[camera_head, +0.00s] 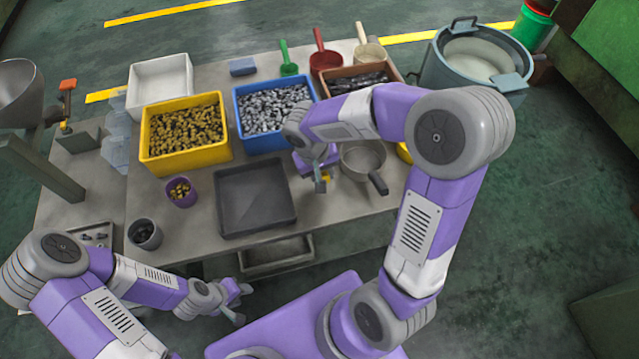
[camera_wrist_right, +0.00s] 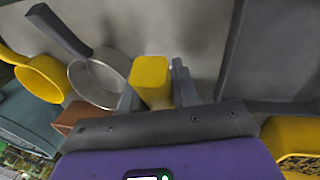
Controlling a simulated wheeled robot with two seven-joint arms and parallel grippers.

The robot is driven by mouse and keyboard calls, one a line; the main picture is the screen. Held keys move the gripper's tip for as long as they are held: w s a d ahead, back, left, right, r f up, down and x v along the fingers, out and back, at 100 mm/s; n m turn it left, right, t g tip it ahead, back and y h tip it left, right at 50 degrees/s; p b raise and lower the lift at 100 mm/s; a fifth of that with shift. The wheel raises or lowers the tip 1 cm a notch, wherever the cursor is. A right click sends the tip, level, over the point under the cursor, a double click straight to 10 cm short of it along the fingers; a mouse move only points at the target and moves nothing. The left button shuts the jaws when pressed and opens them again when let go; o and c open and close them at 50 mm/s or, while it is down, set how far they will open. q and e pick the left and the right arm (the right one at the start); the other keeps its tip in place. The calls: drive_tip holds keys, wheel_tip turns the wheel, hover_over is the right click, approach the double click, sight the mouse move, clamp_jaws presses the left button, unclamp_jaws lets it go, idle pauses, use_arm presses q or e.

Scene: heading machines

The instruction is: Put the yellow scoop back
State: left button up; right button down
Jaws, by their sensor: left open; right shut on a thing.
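A yellow scoop-like dish with a handle (camera_wrist_right: 40,78) lies beside the grey pan in the right wrist view. In the head view a strip of it (camera_head: 404,153) shows past my right arm. My right gripper (camera_head: 322,180) is over the table between the black tray and the pan. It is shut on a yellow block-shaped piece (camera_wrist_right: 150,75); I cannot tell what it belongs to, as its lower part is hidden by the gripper. My left gripper (camera_head: 242,303) is open and empty in front of the table.
A grey pan (camera_head: 360,158) with a dark handle is right of the gripper. A black tray (camera_head: 255,198), yellow bin (camera_head: 185,158), blue bin (camera_head: 262,142) and brown bin (camera_head: 325,88) stand on the table. Green (camera_head: 288,68), red (camera_head: 325,60) and cream (camera_head: 369,53) scoops are behind.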

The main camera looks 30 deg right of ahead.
wheel_tip(320, 180, down, 7)
drive_tip(key=shift+b, duration=1.1)
drive_tip(key=shift+f, duration=0.15)
drive_tip(key=c, duration=1.3)
unclamp_jaws()
drive_tip(key=shift+f, duration=0.1)
drive_tip(key=o, duration=0.5)
drive_tip(key=shift+c, duration=0.2)
drive_tip(key=shift+r, duration=0.2)
wheel_tip(320, 180, up, 12)
drive_tip(key=a+p, duration=0.2)
drive_tip(key=p, duration=0.2)
drive_tip(key=shift+a, duration=0.15)
